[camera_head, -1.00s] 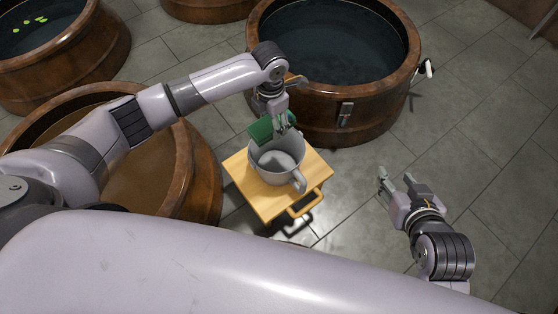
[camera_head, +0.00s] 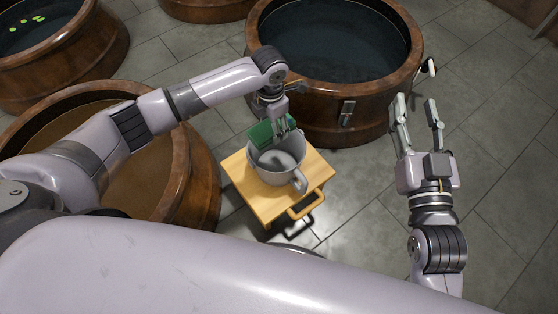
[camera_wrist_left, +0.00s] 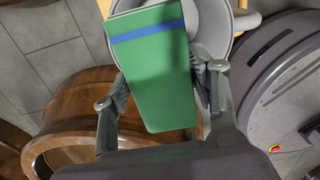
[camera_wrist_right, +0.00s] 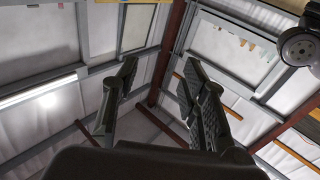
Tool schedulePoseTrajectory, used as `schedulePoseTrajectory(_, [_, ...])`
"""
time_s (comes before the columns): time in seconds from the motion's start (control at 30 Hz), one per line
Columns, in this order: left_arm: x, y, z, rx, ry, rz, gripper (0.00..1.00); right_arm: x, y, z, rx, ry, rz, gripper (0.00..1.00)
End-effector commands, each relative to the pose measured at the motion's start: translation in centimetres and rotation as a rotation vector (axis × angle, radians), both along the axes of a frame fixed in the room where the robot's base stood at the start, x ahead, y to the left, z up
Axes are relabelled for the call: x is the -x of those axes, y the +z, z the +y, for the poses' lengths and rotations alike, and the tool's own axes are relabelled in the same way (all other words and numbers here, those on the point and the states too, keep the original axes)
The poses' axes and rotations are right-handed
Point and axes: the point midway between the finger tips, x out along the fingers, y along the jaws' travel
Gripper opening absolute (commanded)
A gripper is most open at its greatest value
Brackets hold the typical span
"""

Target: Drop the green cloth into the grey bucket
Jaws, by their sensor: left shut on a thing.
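The green cloth (camera_head: 262,134) hangs at the far left rim of the grey bucket (camera_head: 278,165), partly over its opening. In the left wrist view the cloth (camera_wrist_left: 160,85) is a flat green piece with a blue stripe, and part of the bucket (camera_wrist_left: 208,22) shows behind it. My left gripper (camera_head: 284,133) is above the bucket and shut on the cloth, with a finger on each side of it (camera_wrist_left: 155,95). My right gripper (camera_head: 417,110) is open and empty, well to the right of the bucket. It also looks open in the right wrist view (camera_wrist_right: 157,90).
The bucket stands on a yellow wooden stool (camera_head: 260,203) with a side handle. A large brown jar (camera_head: 345,110) with dark liquid stands behind, and another (camera_head: 200,170) stands at the left. Tiled floor (camera_head: 370,220) lies open on the right.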

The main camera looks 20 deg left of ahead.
Motion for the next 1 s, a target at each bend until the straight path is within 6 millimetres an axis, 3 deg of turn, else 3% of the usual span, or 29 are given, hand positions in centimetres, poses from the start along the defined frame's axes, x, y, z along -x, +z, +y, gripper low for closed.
schedulePoseTrajectory(0.5, [0.0, -1.7, 0.0, 0.001, 0.0, -0.001, 0.31, 1.9, 6.6, 0.5, -0.102, 0.022, -0.373, 0.4])
schedulePoseTrajectory(0.97, [0.0, -1.8, 0.0, 0.001, 0.0, -0.001, 0.31, 2.4, 7.6, 0.4, -0.118, 0.025, -0.431, 0.4])
schedulePoseTrajectory(1.0, [0.0, -1.8, 0.0, 0.001, 0.0, -0.001, 0.54, 2.4, 7.6, 0.4, -0.118, 0.025, -0.431, 0.4])
